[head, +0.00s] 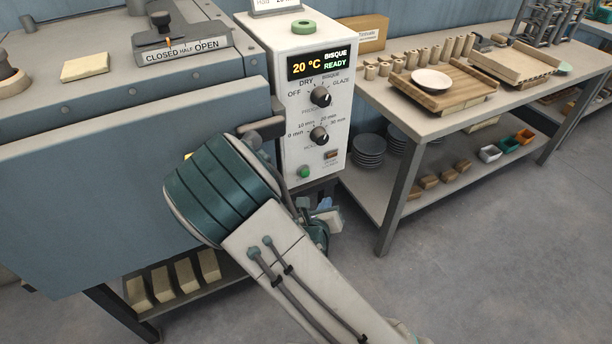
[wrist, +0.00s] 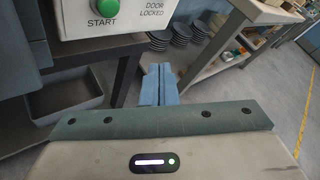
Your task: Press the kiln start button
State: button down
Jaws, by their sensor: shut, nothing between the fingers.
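The green start button (head: 304,172) sits low on the front of the white kiln control box (head: 316,115). The box display reads 20 °C, BISQUE, READY. In the wrist view the button (wrist: 105,7) is at the top left, above the word START, beside a DOOR LOCKED label. My gripper (wrist: 158,68) has its blue fingers together with nothing between them. In the wrist view the fingertips are below and to the right of the button, apart from it. In the head view my gripper (head: 322,206) is partly hidden by my arm, just below the control box.
The blue kiln (head: 130,170) stands left, its door closed, with a handle near my arm. A workbench (head: 400,100) at right carries a wooden board with a white bowl and several cylinders. Plates (head: 368,150) are stacked on its lower shelf. The floor at front right is clear.

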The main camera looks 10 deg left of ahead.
aim_at(307, 173)
jog(key=shift+w+a, duration=0.1)
jog(key=shift+w, duration=0.05)
jog(key=w+a, duration=0.4)
jog(key=w, duration=0.3)
jog(key=shift+a, duration=0.4)
jog(key=shift+w, duration=0.1)
dwell(2.0)
jog(key=shift+w+a, duration=0.2)
jog(key=shift+w, duration=0.05)
jog(key=shift+w+a+r+p, duration=0.35)
jog(key=shift+w+a, duration=0.1)
jog(key=shift+a, duration=0.2)
dwell(1.3)
jog(key=shift+s+f, duration=0.25)
jog(key=shift+s, duration=0.1)
dwell(0.4)
jog(key=shift+s, duration=0.1)
jog(key=shift+s+d+f, duration=0.1)
jog(key=shift+s+d, duration=0.75)
jog(key=shift+s, duration=0.2)
jog(key=shift+s+d, duration=0.8)
jog(key=shift+s, duration=0.2)
